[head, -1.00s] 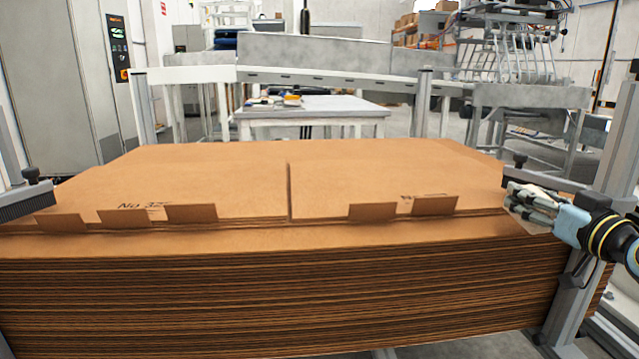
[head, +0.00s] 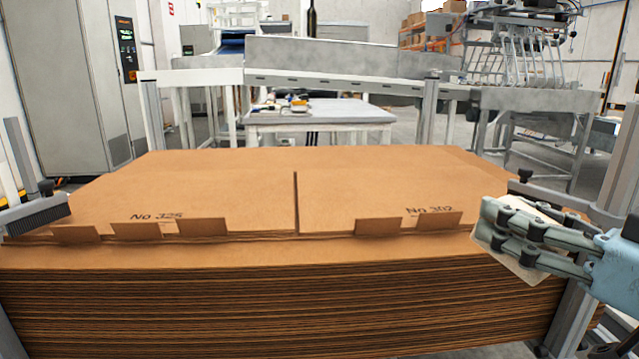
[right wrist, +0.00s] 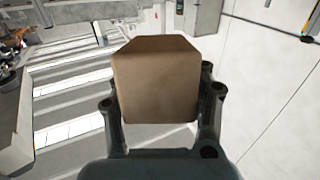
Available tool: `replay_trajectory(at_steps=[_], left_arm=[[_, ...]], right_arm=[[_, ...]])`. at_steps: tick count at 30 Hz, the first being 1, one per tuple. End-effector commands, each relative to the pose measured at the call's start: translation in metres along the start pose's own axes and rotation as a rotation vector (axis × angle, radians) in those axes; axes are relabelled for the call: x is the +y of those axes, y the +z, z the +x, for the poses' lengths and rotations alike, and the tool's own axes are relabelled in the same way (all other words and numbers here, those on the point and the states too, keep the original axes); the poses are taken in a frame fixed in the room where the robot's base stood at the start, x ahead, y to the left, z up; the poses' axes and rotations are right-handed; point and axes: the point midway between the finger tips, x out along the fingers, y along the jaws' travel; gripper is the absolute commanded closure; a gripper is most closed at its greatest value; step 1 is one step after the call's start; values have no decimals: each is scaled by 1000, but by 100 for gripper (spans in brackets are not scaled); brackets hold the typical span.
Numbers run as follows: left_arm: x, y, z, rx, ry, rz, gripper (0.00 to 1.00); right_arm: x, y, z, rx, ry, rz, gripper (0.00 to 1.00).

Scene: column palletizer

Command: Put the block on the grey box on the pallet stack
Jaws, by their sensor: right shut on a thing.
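My right gripper (head: 497,229) is at the right of the head view, shut on a pale tan block (head: 520,262). The block shows behind and below the fingers there. In the right wrist view the block (right wrist: 155,85) is brown and box-shaped, held between the fingers of the gripper. The pallet stack (head: 250,300) is a wide pile of flat brown cardboard sheets across the front. The gripper and block are at the stack's right front corner; I cannot tell whether the block touches it. I see no grey box under the block. My left gripper is not in view.
Cardboard flaps (head: 203,227) stick up along the stack's front edge. Metal posts stand at its sides, with a black brush (head: 38,215) at the left. The stack's top is otherwise clear. A grey-topped table (head: 320,112) and a conveyor (head: 340,84) stand behind.

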Motion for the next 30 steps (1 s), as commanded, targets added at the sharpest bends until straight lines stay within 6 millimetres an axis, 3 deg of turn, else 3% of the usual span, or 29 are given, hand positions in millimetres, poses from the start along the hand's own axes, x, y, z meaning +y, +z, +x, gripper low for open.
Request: replay_trajectory(at_steps=[20,26,30], left_arm=[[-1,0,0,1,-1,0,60],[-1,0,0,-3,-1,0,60],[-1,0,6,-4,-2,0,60]], right_arm=[[3,4,0,0,7,1,93],[21,35,2,-3,45,5,93],[61,73,14,-2,113,5,93]])
